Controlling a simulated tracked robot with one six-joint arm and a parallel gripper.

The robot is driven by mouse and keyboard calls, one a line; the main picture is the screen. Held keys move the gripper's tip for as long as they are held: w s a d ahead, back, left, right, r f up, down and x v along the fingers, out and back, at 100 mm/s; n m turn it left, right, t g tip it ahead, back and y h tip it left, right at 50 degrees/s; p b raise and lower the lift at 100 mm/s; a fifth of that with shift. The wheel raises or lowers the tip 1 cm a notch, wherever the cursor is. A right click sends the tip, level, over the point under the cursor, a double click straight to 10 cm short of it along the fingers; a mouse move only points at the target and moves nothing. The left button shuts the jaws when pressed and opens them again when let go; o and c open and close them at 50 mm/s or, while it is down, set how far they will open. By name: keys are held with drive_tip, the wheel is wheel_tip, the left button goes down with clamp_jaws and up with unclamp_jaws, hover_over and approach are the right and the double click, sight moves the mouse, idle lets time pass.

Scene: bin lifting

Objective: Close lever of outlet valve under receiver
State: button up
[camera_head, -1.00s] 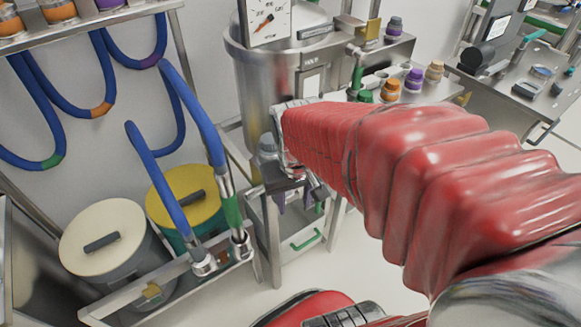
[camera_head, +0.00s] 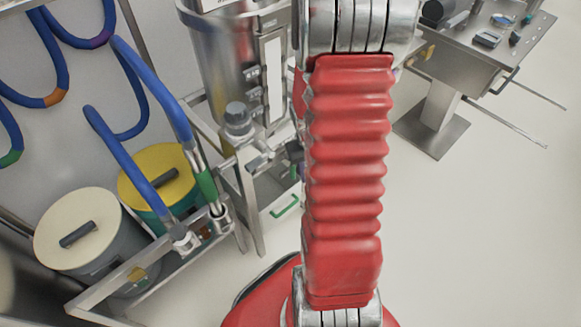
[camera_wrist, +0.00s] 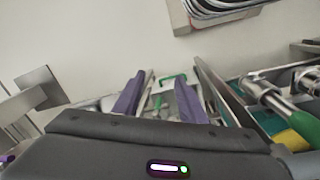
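The steel receiver (camera_head: 222,62) stands upright left of my red-sleeved arm in the head view. Below it is a metal fitting with a grey cap (camera_head: 238,114). I cannot make out the outlet valve's lever in the head view. My gripper is hidden behind the arm there. In the wrist view my gripper (camera_wrist: 160,88) has two purple fingers, spread apart. A small green piece (camera_wrist: 158,101) shows between them, and a green handle (camera_wrist: 172,78) lies beyond. I cannot tell whether the small piece is the lever. I see nothing gripped.
A cream-lidded bin (camera_head: 78,228) and a yellow-lidded bin (camera_head: 158,176) stand on a metal frame at left. Blue hoses (camera_head: 125,152) hang above them.

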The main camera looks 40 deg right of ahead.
drive_tip(key=s+d+f, duration=0.1)
drive_tip(key=d+f, duration=0.5)
drive_tip(key=f, duration=0.5)
drive_tip(key=n+t+h, duration=0.2)
drive_tip(key=n+t, duration=0.1)
drive_tip(key=t, duration=1.5)
approach(294, 170)
drive_tip(key=s, duration=0.3)
drive_tip(key=shift+w+a+f, duration=0.15)
drive_tip(key=shift+w+f, duration=0.1)
drive_tip(key=w, duration=0.4)
drive_tip(key=w+d, duration=0.1)
drive_tip(key=w, duration=0.4)
drive_tip(key=w+d, duration=0.1)
drive_tip(key=w, duration=0.3)
drive_tip(key=shift+w+d, duration=0.2)
drive_tip(key=shift+w, duration=0.1)
